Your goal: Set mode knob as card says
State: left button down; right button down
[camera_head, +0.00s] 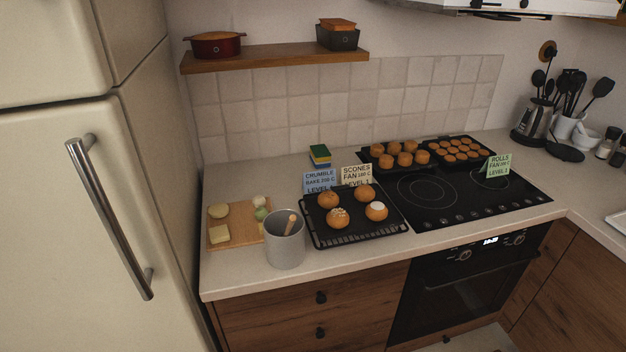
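The oven (455,290) is under the black cooktop, with a left knob (465,256) and a right knob (519,239) beside a lit display (490,241). I cannot tell which is the mode knob or where either points. A blue card (318,181) reads CRUMBLE, BAKE. A cream card (356,175) reads SCONES, FAN. A green card (498,165) reads ROLLS, FAN. Their temperatures and levels are too small to read surely. The cream card stands behind a black tray (399,226) with several round buns (338,218). Neither gripper is in view.
The cooktop (440,205) has two more trays of baked pieces (400,153) at its back. A grey pot (285,245) and a wooden board (222,246) stand on the left counter. A fridge (75,200) fills the left side. The oven door is shut.

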aim_at(464, 253)
jog(key=i+l, duration=0.15)
jog(key=l, duration=0.25)
jog(key=i+l, duration=0.15)
jog(key=l, duration=0.25)
jog(key=i+l, duration=0.1)
jog(key=l, duration=0.3)
jog(key=i+l, duration=0.15)
jog(key=l, duration=0.3)
